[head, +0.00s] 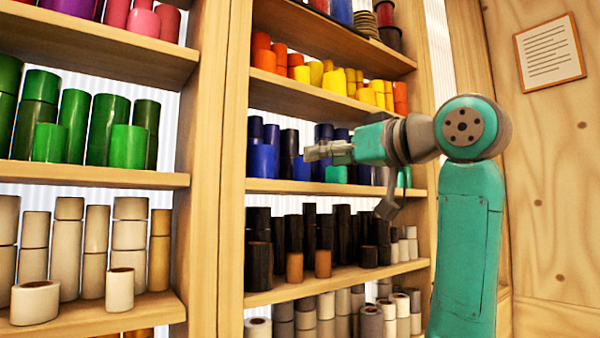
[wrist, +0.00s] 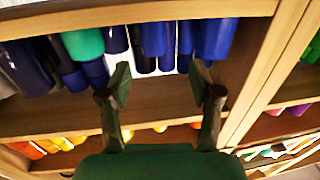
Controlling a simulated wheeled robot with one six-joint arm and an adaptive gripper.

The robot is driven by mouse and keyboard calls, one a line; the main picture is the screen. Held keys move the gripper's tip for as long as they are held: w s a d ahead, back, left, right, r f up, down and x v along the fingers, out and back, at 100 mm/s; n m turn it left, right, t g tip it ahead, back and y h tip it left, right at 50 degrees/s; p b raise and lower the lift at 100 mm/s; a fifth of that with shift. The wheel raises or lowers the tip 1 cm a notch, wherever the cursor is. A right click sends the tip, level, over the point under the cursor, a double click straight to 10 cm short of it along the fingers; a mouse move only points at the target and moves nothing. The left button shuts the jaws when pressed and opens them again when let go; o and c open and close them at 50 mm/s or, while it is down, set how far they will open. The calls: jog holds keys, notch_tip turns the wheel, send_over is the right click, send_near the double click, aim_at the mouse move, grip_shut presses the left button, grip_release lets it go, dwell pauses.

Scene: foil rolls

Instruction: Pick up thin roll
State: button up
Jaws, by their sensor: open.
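Foil rolls stand upright in colour groups on wooden shelves, and I cannot tell which one is the thin roll. My gripper (head: 318,152) is open and empty, in front of the shelf of blue rolls (head: 262,160). In the wrist view my gripper (wrist: 166,80) has its two fingers spread, with blue rolls (wrist: 153,40) beyond them and a green roll (wrist: 83,43) to their left. The fingers appear apart from the rolls. My arm hides part of the blue shelf's right side.
A wooden upright (head: 221,170) parts the left and right shelves. Green rolls (head: 75,125) and beige rolls (head: 68,245) stand at left. Black and brown rolls (head: 342,230) stand below the blue shelf, orange and yellow rolls (head: 316,72) above. A framed sheet (head: 548,52) hangs at right.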

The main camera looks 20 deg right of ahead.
aim_at(302, 161)
jog(key=shift+d+x, duration=0.2)
jog(key=shift+x, duration=1.75)
jog(key=shift+d+x, duration=0.2)
jog(key=shift+x, duration=1.75)
jog(key=shift+w, duration=0.15)
jog(key=shift+c, duration=0.2)
jog(key=c, duration=0.9)
